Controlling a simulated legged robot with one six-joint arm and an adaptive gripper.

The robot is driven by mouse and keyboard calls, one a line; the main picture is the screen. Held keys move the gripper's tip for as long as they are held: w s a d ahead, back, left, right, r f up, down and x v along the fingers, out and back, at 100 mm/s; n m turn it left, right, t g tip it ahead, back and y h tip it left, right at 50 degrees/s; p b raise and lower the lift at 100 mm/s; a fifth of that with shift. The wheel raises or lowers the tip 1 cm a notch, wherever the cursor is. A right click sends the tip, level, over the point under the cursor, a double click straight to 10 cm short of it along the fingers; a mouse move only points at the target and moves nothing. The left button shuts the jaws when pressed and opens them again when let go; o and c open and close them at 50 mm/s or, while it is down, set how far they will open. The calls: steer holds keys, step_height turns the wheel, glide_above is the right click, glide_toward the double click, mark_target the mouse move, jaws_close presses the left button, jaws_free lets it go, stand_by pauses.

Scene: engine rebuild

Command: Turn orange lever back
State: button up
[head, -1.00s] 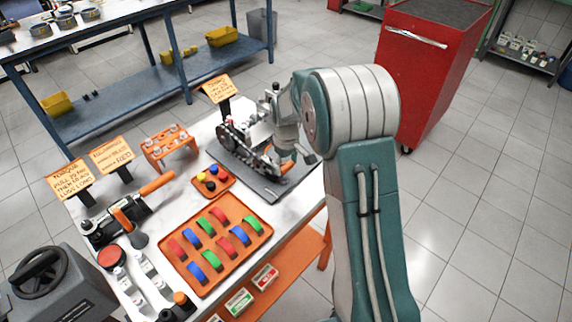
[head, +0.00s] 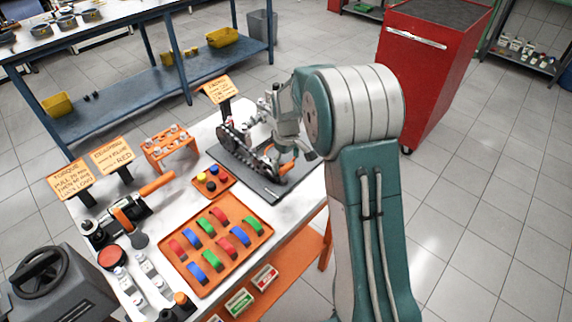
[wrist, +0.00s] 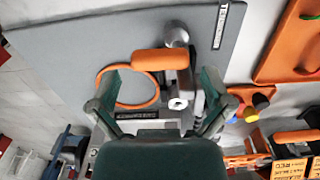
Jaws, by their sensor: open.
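The orange lever (wrist: 158,60) shows in the wrist view as a rounded orange handle on a grey metal pivot, above a grey mat (wrist: 75,55). My gripper (wrist: 163,76) is open, with one teal finger on each side of the lever area. I cannot tell whether either finger touches it. In the head view my gripper (head: 290,146) is low over the engine fixture on the mat, beside an orange part (head: 287,168). My arm and gripper partly hide the fixture there.
An orange ring (wrist: 128,88) lies near the left finger. The orange tray (head: 190,283) of coloured arcs and a small tray of coloured caps (head: 211,182) are on the bench left of the mat. A red cabinet (head: 425,75) stands behind my arm.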

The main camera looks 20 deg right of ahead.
mark_target(286, 167)
step_height(286, 167, up, 10)
steer(key=shift+r, duration=0.25)
stand_by(0.4)
steer(key=s+a+r+m+t, duration=0.1)
steer(key=s+r+m+t, duration=0.2)
steer(key=s+r, duration=0.95)
steer(key=s+f+m+t, duration=0.2)
steer(key=s+f, duration=0.1)
steer(key=s, duration=1.4)
steer(key=shift+s+a+m+t, duration=0.25)
steer(key=shift+a+m+t, duration=0.05)
steer(key=shift+a+m, duration=0.15)
